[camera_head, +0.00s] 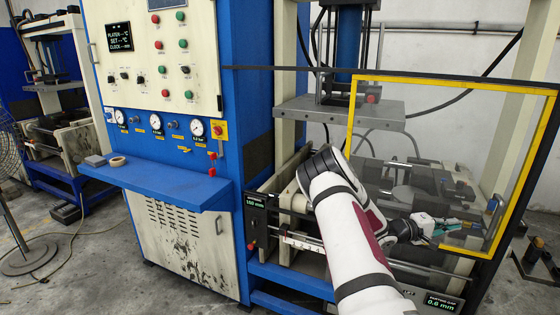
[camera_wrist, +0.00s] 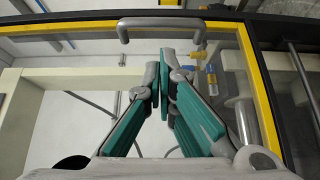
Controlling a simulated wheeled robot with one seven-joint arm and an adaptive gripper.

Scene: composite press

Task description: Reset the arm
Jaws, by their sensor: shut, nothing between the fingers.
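My gripper (camera_head: 455,226) has teal finger pads and is at the lower right of the yellow-framed guard door, at the end of my white arm. In the wrist view my gripper (camera_wrist: 162,65) has its fingertips together, with nothing between them. The fingers point toward the grey door handle (camera_wrist: 160,24), with a visible gap between tips and handle in the picture. The clear guard door (camera_head: 355,120) has a yellow frame, which also shows in the wrist view (camera_wrist: 262,95). I cannot tell how far the fingers are from the clear panel.
The press's grey platen (camera_head: 345,108) is behind the door. A blue cabinet with a control panel (camera_head: 155,55) and a blue shelf (camera_head: 160,187) stands to the left. A fan (camera_head: 15,200) is at the far left. Bare floor (camera_head: 85,270) lies in front of the cabinet.

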